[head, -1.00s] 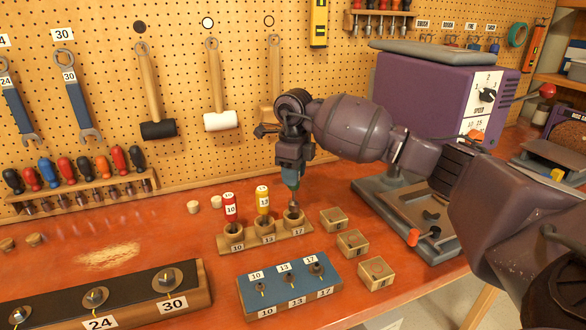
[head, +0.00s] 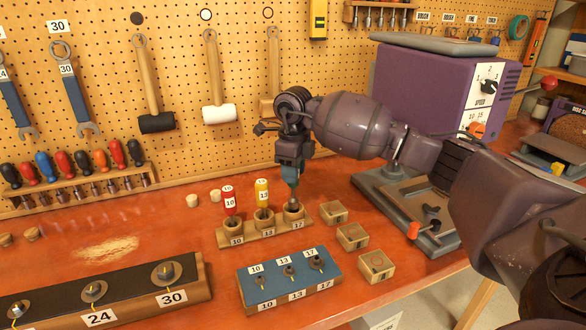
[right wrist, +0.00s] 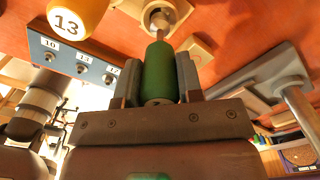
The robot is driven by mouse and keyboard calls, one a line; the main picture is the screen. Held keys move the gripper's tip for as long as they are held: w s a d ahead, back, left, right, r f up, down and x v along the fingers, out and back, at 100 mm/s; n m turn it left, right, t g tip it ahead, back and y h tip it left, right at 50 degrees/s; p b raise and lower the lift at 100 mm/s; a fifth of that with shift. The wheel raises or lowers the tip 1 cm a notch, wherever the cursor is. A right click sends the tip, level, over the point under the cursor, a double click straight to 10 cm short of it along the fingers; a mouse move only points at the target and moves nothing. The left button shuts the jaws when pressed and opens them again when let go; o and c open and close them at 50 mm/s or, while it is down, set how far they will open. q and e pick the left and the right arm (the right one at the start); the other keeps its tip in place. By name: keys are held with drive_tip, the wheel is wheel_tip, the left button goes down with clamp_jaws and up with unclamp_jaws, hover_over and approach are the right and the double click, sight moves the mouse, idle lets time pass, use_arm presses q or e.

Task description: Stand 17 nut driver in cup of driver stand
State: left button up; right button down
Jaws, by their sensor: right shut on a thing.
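My right gripper (head: 290,170) points down above the right-hand cup (head: 293,217), labelled 17, of the wooden driver stand (head: 248,239). It is shut on the 17 nut driver, whose green handle (right wrist: 158,75) lies between the fingers in the right wrist view. The driver is upright, and its metal lower end is at the cup's mouth. How deep it sits inside is hard to tell. A red driver marked 10 (head: 229,201) stands in the left cup, and a yellow driver marked 13 (head: 262,192) in the middle cup. My left gripper is out of view.
A blue block (head: 262,291) with several labelled nuts lies in front of the stand. Small wooden boxes (head: 352,237) stand to its right. A purple machine (head: 425,95) with a grey base is behind my right arm. A black-topped block (head: 130,289) lies front left.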

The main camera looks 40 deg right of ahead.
drive_tip(key=shift+f, duration=0.7)
use_arm(q)
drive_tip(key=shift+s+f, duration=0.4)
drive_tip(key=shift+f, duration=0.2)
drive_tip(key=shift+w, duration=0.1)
drive_tip(key=shift+b, duration=0.3)
use_arm(e)
drive_tip(key=shift+f, duration=0.1)
drive_tip(key=shift+f, duration=0.45)
drive_tip(key=shift+f+b, duration=0.35)
drive_tip(key=shift+f, duration=0.15)
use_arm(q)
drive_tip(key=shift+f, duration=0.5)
